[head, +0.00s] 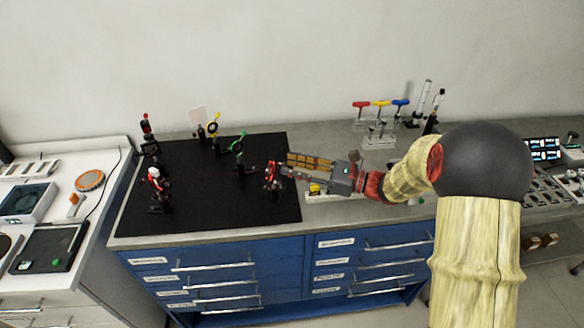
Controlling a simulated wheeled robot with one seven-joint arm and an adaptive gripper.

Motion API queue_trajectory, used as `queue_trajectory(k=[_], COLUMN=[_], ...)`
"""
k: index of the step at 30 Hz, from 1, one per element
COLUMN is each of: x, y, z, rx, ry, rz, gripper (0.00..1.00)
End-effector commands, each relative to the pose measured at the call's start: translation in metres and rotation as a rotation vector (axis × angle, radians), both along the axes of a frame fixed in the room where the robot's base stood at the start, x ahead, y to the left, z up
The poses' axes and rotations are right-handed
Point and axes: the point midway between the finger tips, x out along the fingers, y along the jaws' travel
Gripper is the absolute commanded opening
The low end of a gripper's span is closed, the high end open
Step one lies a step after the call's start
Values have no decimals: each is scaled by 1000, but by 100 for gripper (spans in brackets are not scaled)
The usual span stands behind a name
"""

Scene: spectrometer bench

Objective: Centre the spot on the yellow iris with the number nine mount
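The yellow iris (213,127) is a ring on a post at the back of the black breadboard (205,212). Several small red and black mounts stand on the board: one at the left front (156,185), one at the back left (147,135), and one at the right (271,176). I cannot read any number on them, so I cannot tell which is number nine. My gripper (284,173) reaches in from the right, and its tip is at the right mount. Whether its fingers touch or hold that mount is too small to tell. I see no light spot on the iris.
A green ring (238,145) on a post stands near the yellow iris, with a pale translucent card (198,116) behind. A rack (374,130) with red, yellow and blue-handled tools stands at the back right. Blue drawers (215,275) lie below; the board's front middle is clear.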

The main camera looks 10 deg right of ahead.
Motion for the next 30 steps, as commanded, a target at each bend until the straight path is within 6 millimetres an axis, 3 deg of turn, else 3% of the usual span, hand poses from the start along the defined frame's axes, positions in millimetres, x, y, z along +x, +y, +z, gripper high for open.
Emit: queue_trajectory(k=[11, 27, 30], x=[4, 4, 4], y=[7, 6, 6], z=[0, 0, 0], rx=[-1, -1, -1], ry=[0, 0, 0], rz=[-1, -1, -1], gripper=[31, 1, 0])
